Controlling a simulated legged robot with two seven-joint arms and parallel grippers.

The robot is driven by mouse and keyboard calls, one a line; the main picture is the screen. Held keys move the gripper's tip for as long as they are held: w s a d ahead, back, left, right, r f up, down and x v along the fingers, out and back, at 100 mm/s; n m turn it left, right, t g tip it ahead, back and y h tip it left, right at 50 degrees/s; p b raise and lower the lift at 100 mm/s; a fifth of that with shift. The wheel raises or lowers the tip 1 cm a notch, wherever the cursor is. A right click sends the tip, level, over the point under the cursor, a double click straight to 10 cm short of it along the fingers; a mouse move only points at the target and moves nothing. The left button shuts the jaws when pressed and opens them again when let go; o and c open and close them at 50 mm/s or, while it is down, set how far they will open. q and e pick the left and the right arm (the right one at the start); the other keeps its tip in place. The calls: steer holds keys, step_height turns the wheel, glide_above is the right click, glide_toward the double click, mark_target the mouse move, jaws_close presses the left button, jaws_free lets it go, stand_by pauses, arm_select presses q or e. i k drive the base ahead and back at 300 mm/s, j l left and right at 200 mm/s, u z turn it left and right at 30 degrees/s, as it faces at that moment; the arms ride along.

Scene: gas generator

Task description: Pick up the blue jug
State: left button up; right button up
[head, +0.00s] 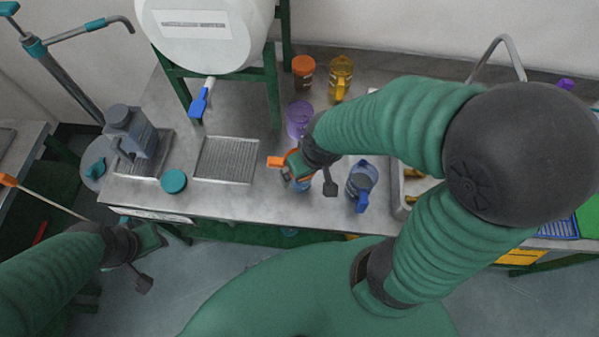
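The blue jug (361,183) is see-through with a solid blue handle toward the front. It stands upright near the front edge of the steel counter (235,198). My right gripper (298,166) is over the counter, left of the jug and apart from it. A small blue thing (301,185) and an orange part show beside this gripper, partly hidden by it. My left gripper (148,238) is low at the left, in front of the counter and far from the jug. The fingers of both grippers are too small and covered to read.
A purple cup (299,119), an orange-lidded jar (303,71) and a yellow jug (340,78) stand behind my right gripper. A grey canister (131,131) and teal lid (173,181) are at left. A sink rim (398,195) lies just right of the blue jug.

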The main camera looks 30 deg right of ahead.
mark_target(362, 178)
steer(key=z, duration=1.2)
steer(key=k+j+z, duration=0.1)
steer(key=z, duration=1)
steer(key=k+l, duration=0.05)
